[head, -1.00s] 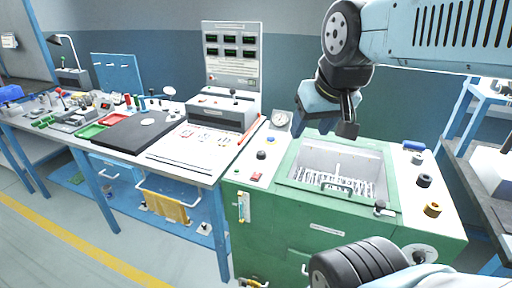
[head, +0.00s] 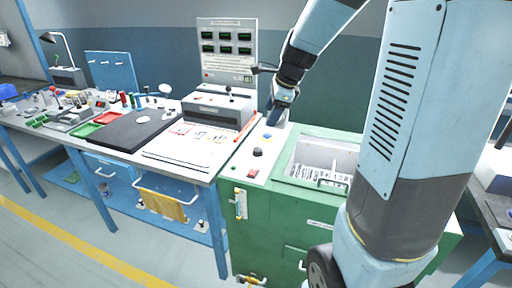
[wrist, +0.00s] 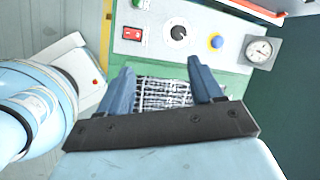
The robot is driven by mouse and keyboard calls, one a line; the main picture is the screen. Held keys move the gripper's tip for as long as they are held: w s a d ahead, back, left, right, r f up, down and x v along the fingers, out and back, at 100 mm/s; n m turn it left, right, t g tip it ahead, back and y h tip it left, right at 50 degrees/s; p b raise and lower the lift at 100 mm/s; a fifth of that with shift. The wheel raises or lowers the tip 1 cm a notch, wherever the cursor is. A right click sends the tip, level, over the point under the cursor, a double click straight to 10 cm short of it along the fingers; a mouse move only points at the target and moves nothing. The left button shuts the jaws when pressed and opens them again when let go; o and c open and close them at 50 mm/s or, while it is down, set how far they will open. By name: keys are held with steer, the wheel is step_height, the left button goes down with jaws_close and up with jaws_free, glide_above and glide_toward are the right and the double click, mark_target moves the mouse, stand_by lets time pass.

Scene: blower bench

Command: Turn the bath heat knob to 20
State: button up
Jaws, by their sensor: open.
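The bath heat knob is most likely the round dark knob (wrist: 178,32) with a pale pointer mark and a scale around it, on the white panel of the green bath bench. It also shows in the head view as a small dark knob (head: 257,152). Its scale numbers are too small to read. My gripper (wrist: 163,75) is open and empty, its two blue fingers spread. In the head view my gripper (head: 274,118) hangs over the far end of the panel, beyond the knob and apart from it.
A red rocker switch (wrist: 131,33) and a blue button on a yellow ring (wrist: 216,42) flank the knob. A round gauge (wrist: 260,50) stands past the button. The bath basin (head: 318,158) lies right of the panel. A white-topped workbench (head: 190,145) adjoins on the left.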

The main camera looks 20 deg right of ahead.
steer(key=w+d+f+m, duration=0.2)
steer(key=w+f+m, duration=0.5)
steer(key=f, duration=0.1)
steer(key=m, duration=0.1)
glide_toward(258, 149)
steer(key=x, duration=0.8)
steer(key=shift+w+a+f, duration=0.1)
steer(key=shift+f, duration=0.15)
steer(key=shift+c, duration=0.5)
steer(key=c, duration=0.9)
steer(key=shift+c, duration=0.2)
